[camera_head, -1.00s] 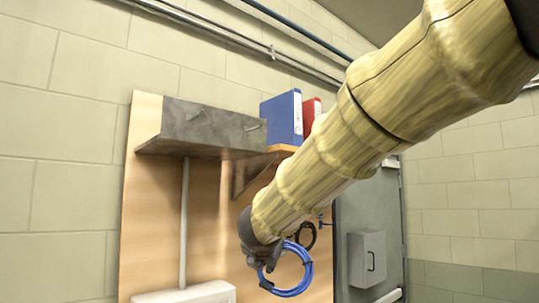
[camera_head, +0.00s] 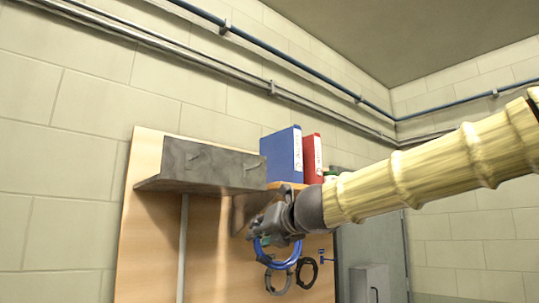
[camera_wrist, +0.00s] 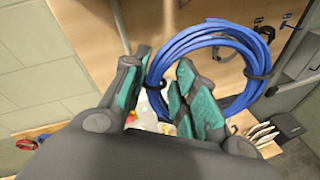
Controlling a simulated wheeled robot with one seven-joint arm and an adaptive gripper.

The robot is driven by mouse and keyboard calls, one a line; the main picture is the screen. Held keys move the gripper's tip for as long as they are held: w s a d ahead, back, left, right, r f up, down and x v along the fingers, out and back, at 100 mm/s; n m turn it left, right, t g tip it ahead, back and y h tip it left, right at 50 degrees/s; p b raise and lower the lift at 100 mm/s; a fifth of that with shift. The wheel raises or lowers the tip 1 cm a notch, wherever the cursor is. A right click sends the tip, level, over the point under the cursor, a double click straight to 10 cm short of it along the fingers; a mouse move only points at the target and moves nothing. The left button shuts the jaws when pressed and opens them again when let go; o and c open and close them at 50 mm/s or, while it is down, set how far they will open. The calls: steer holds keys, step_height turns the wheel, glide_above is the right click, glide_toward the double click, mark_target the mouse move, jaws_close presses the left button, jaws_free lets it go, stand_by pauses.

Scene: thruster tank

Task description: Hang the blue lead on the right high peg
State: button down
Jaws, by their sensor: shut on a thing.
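The blue lead (camera_head: 262,256) is a coil bound with dark ties. It hangs from my gripper (camera_head: 280,228) in front of the wooden board. The wrist view shows the coil (camera_wrist: 213,30) running between the green-padded jaws of my gripper (camera_wrist: 155,85), which are shut on it. Two small protrusions stick out of the grey box front on the board, one at left (camera_head: 193,157) and one at right (camera_head: 251,166); whether they are pegs or handles I cannot tell. A small blue fitting (camera_head: 325,259) shows lower on the board. I cannot tell which is the right high peg.
Dark coils (camera_head: 307,272) hang below my gripper. A grey door (camera_head: 370,245) is at right.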

steer(key=s+d+r+n+y+p, duration=0.1)
steer(key=s+r+y, duration=0.15)
steer(key=r, duration=0.55)
steer(key=s+d+r+n+y+p, duration=0.1)
steer(key=s+r, duration=0.2)
steer(key=r, duration=0.6)
steer(key=shift+y, duration=0.35)
steer(key=shift+a+f+x, duration=0.1)
steer(key=shift+f+x, duration=0.05)
steer(key=shift+x, duration=2.65)
steer(key=shift+a+f+x, duration=0.1)
steer(key=shift+f+x, duration=0.05)
steer(key=shift+x, duration=2.7)
steer(key=shift+s+f, duration=0.1)
steer(key=c, duration=1.1)
jaws_free()
steer(key=shift+o, duration=0.2)
